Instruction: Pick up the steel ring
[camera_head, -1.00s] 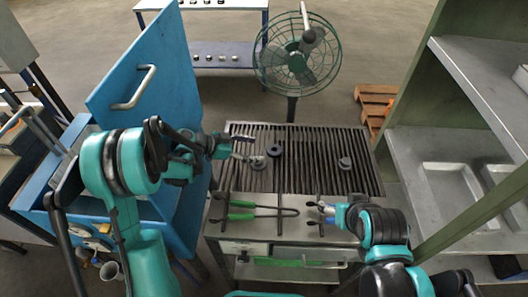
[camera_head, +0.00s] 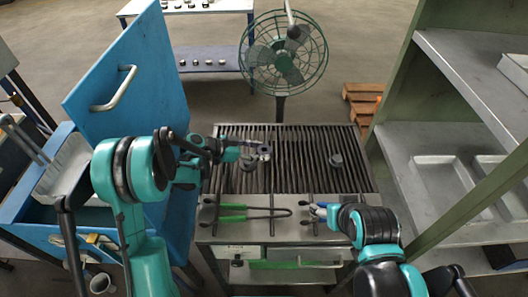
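A dark round ring (camera_head: 264,150) shows on the slatted grate (camera_head: 300,140), right at the tips of my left gripper (camera_head: 255,153). The fingers partly cover the ring, and I cannot tell whether they touch it or are closed on it. A second dark round piece (camera_head: 248,164) lies just below the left fingers, partly hidden. A third grey round piece (camera_head: 336,160) lies farther right on the grate. My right gripper (camera_head: 312,212) is open and empty above the front ledge, beside the tongs.
Green-handled tongs (camera_head: 250,212) lie on the front ledge (camera_head: 280,230). A blue door (camera_head: 130,90) with a handle stands left of the grate. A green fan (camera_head: 283,55) stands behind it. A shelf with shallow trays (camera_head: 440,180) is at right.

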